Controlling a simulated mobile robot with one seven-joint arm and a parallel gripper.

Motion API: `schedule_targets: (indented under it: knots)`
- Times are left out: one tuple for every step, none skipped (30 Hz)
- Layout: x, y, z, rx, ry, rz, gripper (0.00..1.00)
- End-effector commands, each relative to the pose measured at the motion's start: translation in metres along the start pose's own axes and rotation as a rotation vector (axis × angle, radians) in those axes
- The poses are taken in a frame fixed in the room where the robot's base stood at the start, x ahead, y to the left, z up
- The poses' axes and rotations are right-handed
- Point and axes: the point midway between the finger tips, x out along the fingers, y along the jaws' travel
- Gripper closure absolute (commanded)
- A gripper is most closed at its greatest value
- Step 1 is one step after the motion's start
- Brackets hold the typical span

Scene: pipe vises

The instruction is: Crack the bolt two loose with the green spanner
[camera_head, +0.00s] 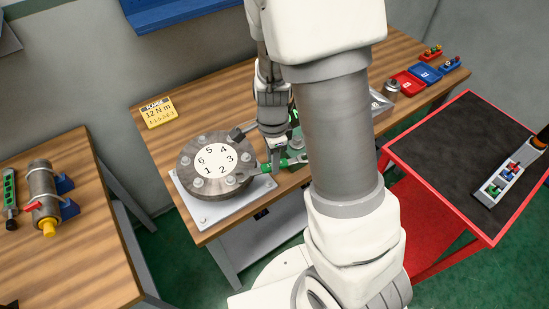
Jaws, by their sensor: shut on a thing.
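The round grey flange (190,172) lies on a light base plate (203,212) at the left end of the middle bench, with a white face numbered 1 to 6. Bolt two (230,181) is at its lower right rim, beside the numeral 2. The green spanner (276,165) lies roughly level to the right of the flange, its grey head close to the rim near bolt two. I cannot tell whether the head is seated on that bolt. My gripper (274,165) points down and is shut on the green spanner's handle. My arm hides part of the bench to the right.
Red (408,83) and blue (427,74) trays lie at the bench's far right. A red-edged cart (440,150) stands right, another bench (70,255) left.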

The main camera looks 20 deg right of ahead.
Motion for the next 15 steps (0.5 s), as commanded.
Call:
schedule_targets:
  knots:
    - [-0.0004, 0.0000, 0.0010, 0.000, 0.000, 0.000, 1.00]
    - [-0.0003, 0.0000, 0.0014, 0.000, 0.000, 0.000, 1.00]
    - [-0.0003, 0.0000, 0.0020, 0.000, 0.000, 0.000, 1.00]
    - [-0.0003, 0.0000, 0.0025, 0.000, 0.000, 0.000, 1.00]
    - [-0.0003, 0.0000, 0.0029, -0.001, 0.000, 0.000, 1.00]
    - [-0.0003, 0.0000, 0.0035, -0.001, 0.000, 0.000, 1.00]
    - [-0.0003, 0.0000, 0.0040, -0.001, 0.000, 0.000, 1.00]
    - [-0.0003, 0.0000, 0.0044, -0.001, 0.000, 0.000, 1.00]
    - [-0.0003, 0.0000, 0.0050, -0.001, 0.000, 0.000, 1.00]
    - [-0.0003, 0.0000, 0.0055, -0.001, 0.000, 0.000, 1.00]
    - [-0.0003, 0.0000, 0.0060, -0.001, 0.000, 0.000, 1.00]
    - [-0.0003, 0.0000, 0.0066, -0.002, 0.000, 0.000, 1.00]
    - [-0.0003, 0.0000, 0.0071, -0.002, 0.000, 0.000, 1.00]
    - [-0.0003, 0.0000, 0.0075, -0.002, 0.000, 0.000, 1.00]
    - [-0.0003, 0.0000, 0.0082, -0.002, 0.000, 0.000, 1.00]
